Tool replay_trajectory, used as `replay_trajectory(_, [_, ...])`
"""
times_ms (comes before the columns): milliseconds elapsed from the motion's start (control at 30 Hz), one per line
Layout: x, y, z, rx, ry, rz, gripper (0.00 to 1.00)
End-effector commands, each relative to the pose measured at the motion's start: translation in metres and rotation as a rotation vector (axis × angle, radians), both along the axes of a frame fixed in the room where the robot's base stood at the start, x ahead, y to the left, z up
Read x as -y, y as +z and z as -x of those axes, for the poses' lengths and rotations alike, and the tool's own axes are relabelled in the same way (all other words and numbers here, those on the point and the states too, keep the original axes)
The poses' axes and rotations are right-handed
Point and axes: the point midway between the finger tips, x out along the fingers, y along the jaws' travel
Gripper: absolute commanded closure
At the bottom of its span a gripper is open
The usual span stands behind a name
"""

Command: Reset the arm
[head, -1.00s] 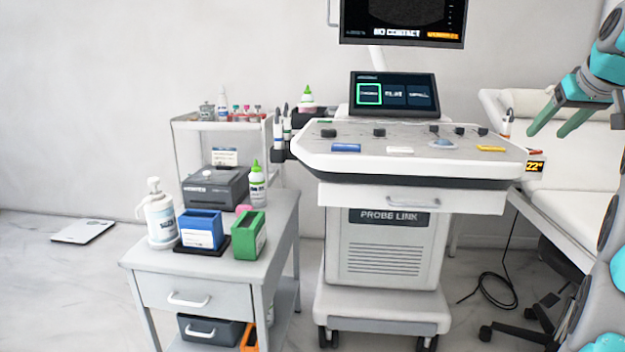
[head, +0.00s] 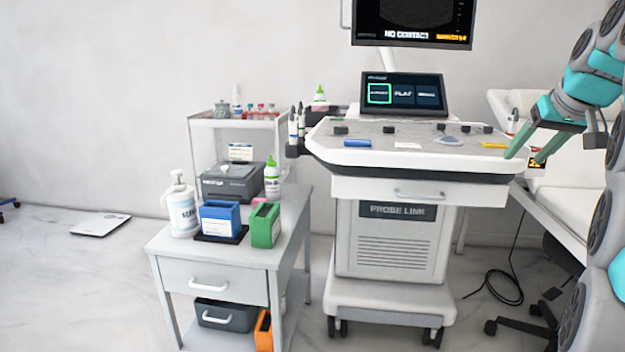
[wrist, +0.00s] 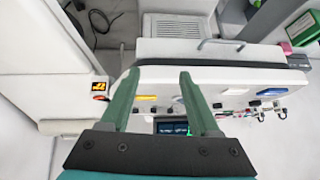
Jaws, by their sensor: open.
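My gripper (head: 530,156) has green fingers, spread apart with nothing between them. In the head view it is at the right, in front of the right end of the ultrasound console (head: 390,156) and the exam bed. In the wrist view my gripper (wrist: 153,82) shows both fingers across the console's white edge, with the console's panel and small screen (wrist: 172,127) beyond. I cannot tell how far the fingertips are from the console.
A grey side cart (head: 215,255) at the left holds a white bottle (head: 182,210), a blue box (head: 220,219) and a green box (head: 265,225). The exam bed (head: 575,150) stands at the right. A cable (head: 495,290) lies on the floor. Open floor is at the left.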

Motion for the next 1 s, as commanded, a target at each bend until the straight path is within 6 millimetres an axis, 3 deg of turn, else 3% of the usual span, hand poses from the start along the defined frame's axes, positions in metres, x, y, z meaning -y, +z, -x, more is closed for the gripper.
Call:
replay_trajectory(267, [-0.083,-0.055,0.013,-0.134,0.033,-0.092,0.38])
replay_trajectory(467, [-0.151,-0.108,0.046,-0.263,0.060,-0.138,0.38])
replay_trajectory(767, [-0.236,-0.194,0.130,-0.474,0.115,-0.149,0.38])
replay_trajectory(1000, [-0.282,-0.263,0.222,-0.646,0.172,-0.108,0.38])
